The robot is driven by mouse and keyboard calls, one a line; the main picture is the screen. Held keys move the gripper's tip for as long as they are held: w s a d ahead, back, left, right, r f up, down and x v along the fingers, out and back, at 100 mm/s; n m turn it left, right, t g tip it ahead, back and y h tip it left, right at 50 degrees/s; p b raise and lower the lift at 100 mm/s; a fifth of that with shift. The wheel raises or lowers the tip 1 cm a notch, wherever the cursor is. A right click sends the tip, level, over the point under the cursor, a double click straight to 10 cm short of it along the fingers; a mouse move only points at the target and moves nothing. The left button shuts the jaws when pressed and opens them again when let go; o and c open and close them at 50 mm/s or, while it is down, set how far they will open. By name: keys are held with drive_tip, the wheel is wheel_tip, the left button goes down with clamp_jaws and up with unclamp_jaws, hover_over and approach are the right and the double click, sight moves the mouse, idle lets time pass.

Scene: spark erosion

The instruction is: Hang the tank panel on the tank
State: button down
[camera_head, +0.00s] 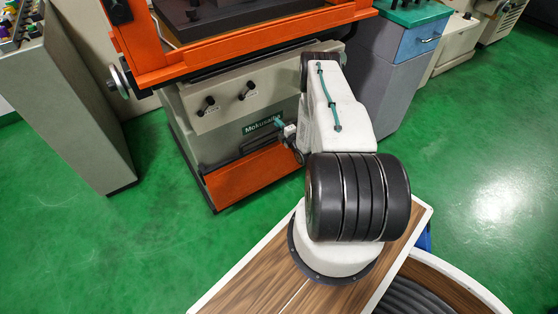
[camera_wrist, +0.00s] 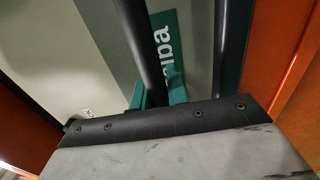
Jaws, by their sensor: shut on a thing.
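The orange tank panel (camera_head: 251,175) stands tilted against the lower front of the machine, close to the floor. It also shows at the right of the wrist view (camera_wrist: 291,62). A black bar handle (camera_wrist: 142,40) runs along it. The orange tank (camera_head: 150,52) is the frame above, on the grey base; its front rail shows above the panel. My gripper (camera_head: 284,133) is at the right end of the handle. In the wrist view its teal fingers (camera_wrist: 157,93) are shut around the bar. Their tips are partly hidden by the dark wrist edge.
The grey machine base (camera_head: 200,125) with black knobs (camera_head: 248,90) and a teal label (camera_head: 262,124) is right behind the panel. A handwheel (camera_head: 119,80) sticks out at left. A grey cabinet (camera_head: 75,110) stands left, a blue-drawer cabinet (camera_head: 400,80) right. Green floor is open at right.

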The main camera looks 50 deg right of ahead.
drive_tip(key=shift+r, duration=0.25)
drive_tip(key=shift+d+r, duration=0.1)
drive_tip(key=shift+r, duration=1.3)
drive_tip(key=shift+w+r, duration=0.1)
drive_tip(key=shift+r, duration=1.15)
drive_tip(key=v, duration=1.3)
drive_tip(key=shift+s, duration=0.35)
idle(0.5)
idle(0.5)
